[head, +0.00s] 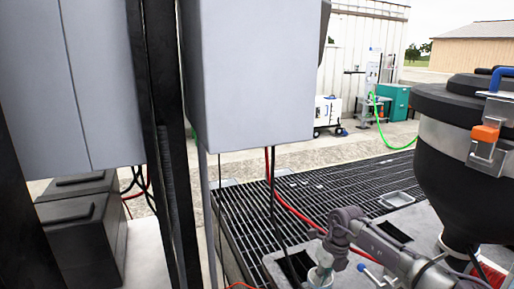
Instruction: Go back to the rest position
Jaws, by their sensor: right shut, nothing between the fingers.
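My right arm comes in at the lower right, and its wrist bends down to my right gripper (320,277) at the bottom edge. The gripper is small in the picture and partly cut off; it is shut and empty. It is above the grey deck, left of a large black vessel. My left gripper is not in view.
A black vessel (462,150) with an orange-handled clamp (486,133) stands at the right. Grey boxes (247,75) on dark posts block the left. A floor grating (290,205) with a red hose (290,207) lies in the middle. A white cart (328,113) stands farther back.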

